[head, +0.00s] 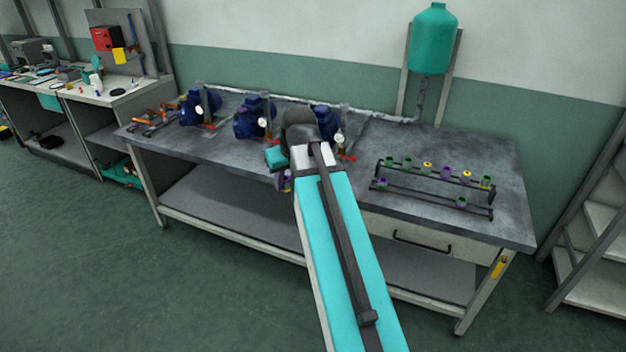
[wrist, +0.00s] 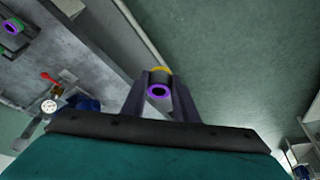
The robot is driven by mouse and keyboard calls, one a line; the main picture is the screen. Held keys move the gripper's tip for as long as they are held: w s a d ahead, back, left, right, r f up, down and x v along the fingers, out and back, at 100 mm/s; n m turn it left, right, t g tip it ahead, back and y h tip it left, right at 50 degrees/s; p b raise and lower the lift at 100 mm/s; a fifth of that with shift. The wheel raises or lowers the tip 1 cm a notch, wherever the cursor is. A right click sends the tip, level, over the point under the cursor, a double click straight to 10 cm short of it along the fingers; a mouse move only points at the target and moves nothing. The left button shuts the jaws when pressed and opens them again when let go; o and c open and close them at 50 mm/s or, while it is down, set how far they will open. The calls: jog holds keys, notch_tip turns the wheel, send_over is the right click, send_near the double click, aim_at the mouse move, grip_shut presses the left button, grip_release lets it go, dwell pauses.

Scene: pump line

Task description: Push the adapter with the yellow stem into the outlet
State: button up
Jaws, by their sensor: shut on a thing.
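My gripper (wrist: 160,80) is shut on an adapter (wrist: 158,76) in the wrist view. The adapter has a grey body, a yellow part at its far top edge and a purple ring around a dark bore on the near side. In the head view my arm covers most of the gripper, which is in front of the bench edge near the right-hand pump (head: 325,119). A pump (wrist: 85,103) with a gauge (wrist: 48,105) and a red lever (wrist: 50,77) shows left in the wrist view, apart from the adapter. Which opening is the outlet I cannot tell.
A rack (head: 440,176) with several coloured adapters stands on the bench (head: 510,218) at the right. Two more blue pumps (head: 252,118) (head: 195,107) stand to the left. A teal tank (head: 433,40) hangs behind. A purple-ringed fitting (wrist: 12,28) shows in the wrist view's upper left.

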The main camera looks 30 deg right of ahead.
jog(key=a+r, duration=0.3)
jog(key=a, duration=1.4)
jog(key=shift+w+n, duration=0.2)
jog(key=shift+n, duration=0.1)
jog(key=shift+w+a, duration=0.1)
